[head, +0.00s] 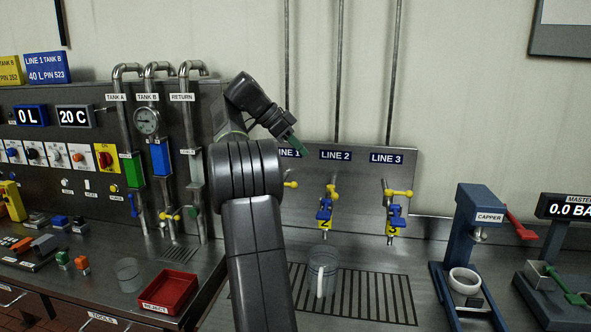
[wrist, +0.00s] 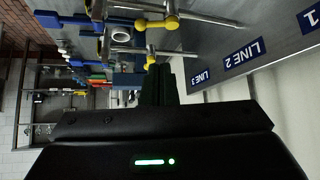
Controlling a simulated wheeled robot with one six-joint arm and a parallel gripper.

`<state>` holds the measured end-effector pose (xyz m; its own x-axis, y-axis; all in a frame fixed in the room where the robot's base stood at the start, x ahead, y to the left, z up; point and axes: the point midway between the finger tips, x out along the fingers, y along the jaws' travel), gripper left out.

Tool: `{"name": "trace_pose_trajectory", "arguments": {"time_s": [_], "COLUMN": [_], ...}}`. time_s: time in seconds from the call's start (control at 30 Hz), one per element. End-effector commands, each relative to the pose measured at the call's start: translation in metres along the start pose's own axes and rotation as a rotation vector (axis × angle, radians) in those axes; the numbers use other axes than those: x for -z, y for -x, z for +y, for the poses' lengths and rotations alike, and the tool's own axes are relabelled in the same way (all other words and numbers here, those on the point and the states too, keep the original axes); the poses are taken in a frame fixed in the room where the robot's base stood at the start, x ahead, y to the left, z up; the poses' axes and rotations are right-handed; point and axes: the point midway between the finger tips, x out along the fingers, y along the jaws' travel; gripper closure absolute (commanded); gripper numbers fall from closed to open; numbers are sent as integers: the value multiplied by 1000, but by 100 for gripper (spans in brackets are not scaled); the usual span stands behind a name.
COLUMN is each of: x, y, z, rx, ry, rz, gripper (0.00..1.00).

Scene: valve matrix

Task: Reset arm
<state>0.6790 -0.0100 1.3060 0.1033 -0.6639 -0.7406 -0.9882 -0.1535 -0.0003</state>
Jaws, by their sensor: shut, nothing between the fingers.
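My arm rises through the middle of the head view and bends over to the right at the top. My gripper (head: 297,148) hangs in the air in front of the LINE 1 label, its fingers green and pointing down to the right. It is shut and empty. In the wrist view the gripper (wrist: 160,80) shows as dark fingers close together above its black body, with nothing held. The yellow and blue valves of LINE 2 (head: 325,207) and LINE 3 (head: 395,212) stand below and right of it, apart from it. The LINE 1 valve is mostly hidden behind my arm.
A red reject tray (head: 168,291) and a clear beaker (head: 128,274) are at the left. The blue capper (head: 476,235) stands at the right. The air above the line panel is clear.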

Motion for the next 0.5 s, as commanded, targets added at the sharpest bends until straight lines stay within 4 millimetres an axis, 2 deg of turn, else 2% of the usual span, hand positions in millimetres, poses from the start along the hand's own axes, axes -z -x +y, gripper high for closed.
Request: {"name": "trace_pose_trajectory", "arguments": {"time_s": [0.03, 0.4, 0.5], "x": [0, 0, 4], "y": [-12, -81, -94], "z": [0, 1, -1], "rx": [-5, -5, 12], "ry": [1, 1, 26], "rz": [0, 0, -12], "gripper": [100, 100, 100]}}
